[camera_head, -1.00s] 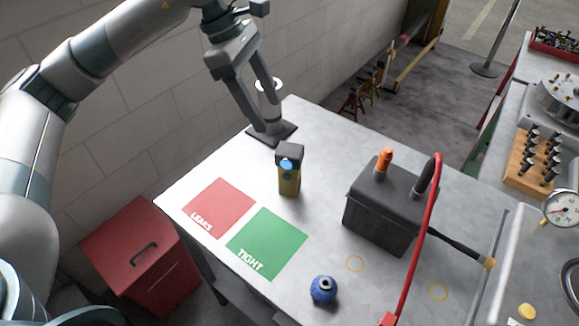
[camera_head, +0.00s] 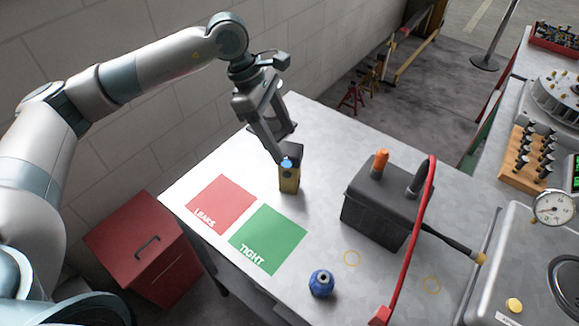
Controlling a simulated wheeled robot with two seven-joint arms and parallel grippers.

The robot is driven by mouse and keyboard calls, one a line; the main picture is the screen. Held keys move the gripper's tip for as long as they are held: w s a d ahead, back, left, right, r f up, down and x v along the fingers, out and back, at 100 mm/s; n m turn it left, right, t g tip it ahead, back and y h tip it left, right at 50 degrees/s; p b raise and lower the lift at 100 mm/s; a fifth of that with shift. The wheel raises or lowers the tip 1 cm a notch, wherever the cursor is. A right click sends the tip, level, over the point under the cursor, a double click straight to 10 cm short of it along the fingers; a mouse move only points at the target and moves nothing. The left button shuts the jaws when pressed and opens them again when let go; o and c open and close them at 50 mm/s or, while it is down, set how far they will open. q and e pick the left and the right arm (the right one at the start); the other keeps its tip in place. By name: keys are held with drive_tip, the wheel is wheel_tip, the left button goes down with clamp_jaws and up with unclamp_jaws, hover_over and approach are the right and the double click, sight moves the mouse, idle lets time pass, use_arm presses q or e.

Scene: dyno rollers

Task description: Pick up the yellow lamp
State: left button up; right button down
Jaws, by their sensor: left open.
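The yellow lamp (camera_head: 289,182) stands upright on the grey table, with a black top and a small blue disc on its front. My left gripper (camera_head: 284,145) is open, and its fingers point down at the lamp's black top from behind and to the left. One fingertip overlaps the lamp's upper left edge in the picture; I cannot tell whether it touches. No lamp part is clearly between the fingers. My right gripper is out of view.
On the table (camera_head: 335,160) lie a red LEAKS mat (camera_head: 222,199) and a green TIGHT mat (camera_head: 270,236). A blue round object (camera_head: 321,284) is in front, and a black battery-like box (camera_head: 375,212) with a red cable is at right.

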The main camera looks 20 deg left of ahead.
sight(289, 148)
use_arm(q)
drive_tip(key=shift+w+d+f+p, duration=0.1)
drive_tip(key=shift+d+f+p, duration=0.1)
drive_tip(key=shift+f+p, duration=0.25)
drive_tip(key=x, duration=0.1)
drive_tip(key=p+x, duration=0.2)
drive_tip(key=shift+w+f, duration=0.2)
drive_tip(key=shift+w, duration=0.05)
drive_tip(key=shift+d+f, duration=0.15)
drive_tip(key=shift+f, duration=0.15)
drive_tip(key=shift+c, duration=0.7)
clamp_jaws()
